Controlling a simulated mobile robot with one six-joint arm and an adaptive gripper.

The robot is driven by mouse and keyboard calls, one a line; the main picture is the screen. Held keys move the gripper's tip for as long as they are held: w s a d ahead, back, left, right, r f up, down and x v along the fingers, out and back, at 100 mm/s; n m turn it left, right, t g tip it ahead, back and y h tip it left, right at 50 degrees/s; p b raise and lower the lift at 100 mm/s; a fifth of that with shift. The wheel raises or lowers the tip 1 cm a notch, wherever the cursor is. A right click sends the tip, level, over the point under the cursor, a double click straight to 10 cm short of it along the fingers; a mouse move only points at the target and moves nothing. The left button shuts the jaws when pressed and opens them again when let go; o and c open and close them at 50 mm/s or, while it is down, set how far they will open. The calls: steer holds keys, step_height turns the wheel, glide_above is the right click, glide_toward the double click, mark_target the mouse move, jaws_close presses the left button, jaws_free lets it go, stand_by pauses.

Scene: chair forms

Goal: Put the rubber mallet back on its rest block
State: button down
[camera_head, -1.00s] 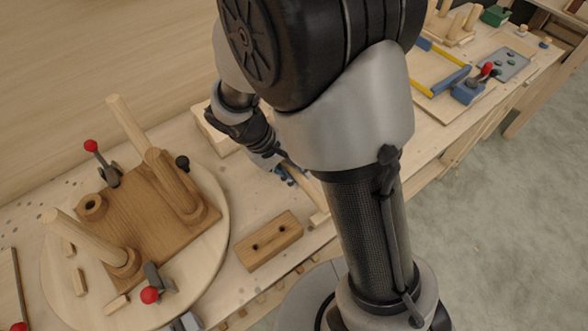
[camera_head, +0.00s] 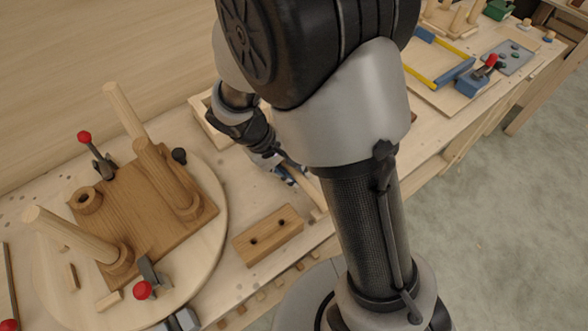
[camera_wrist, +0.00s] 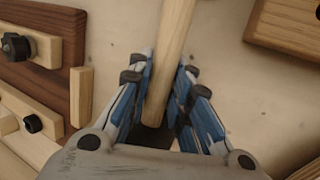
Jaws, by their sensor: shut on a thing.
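My gripper (camera_wrist: 167,68) is shut on the pale wooden handle of the rubber mallet (camera_wrist: 174,35), with blue-and-white fingers on both sides of it. The handle runs up and out of the wrist view. A dark part shows low between the fingers; I cannot tell if it is the mallet head. In the head view my gripper (camera_head: 288,174) is small and partly behind my arm, with the mallet handle (camera_head: 308,189) sloping down to the right. A brown block with two holes (camera_head: 268,236) lies on the bench nearby; I cannot tell if it is the rest block.
A round board (camera_head: 218,230) at left carries a brown chair seat (camera_head: 140,215) with upright legs and red-knobbed clamps. A pale wooden tray (camera_head: 205,128) stands behind my gripper. A blue clamp (camera_head: 474,80) and a grey plate (camera_head: 510,57) are at the far right.

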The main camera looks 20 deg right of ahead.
stand_by(0.3)
steer(key=c, duration=1.4)
jaws_free()
steer(key=v, duration=1.2)
steer(key=s+d+r+m+t+y, duration=0.1)
steer(key=s+r, duration=0.3)
steer(key=s, duration=0.4)
steer(key=s+d+r+m+t+y, duration=0.2)
steer(key=s+d+r+t+y, duration=0.2)
steer(key=s, duration=0.4)
steer(key=shift+d+r, duration=0.2)
steer(key=shift+r, duration=0.15)
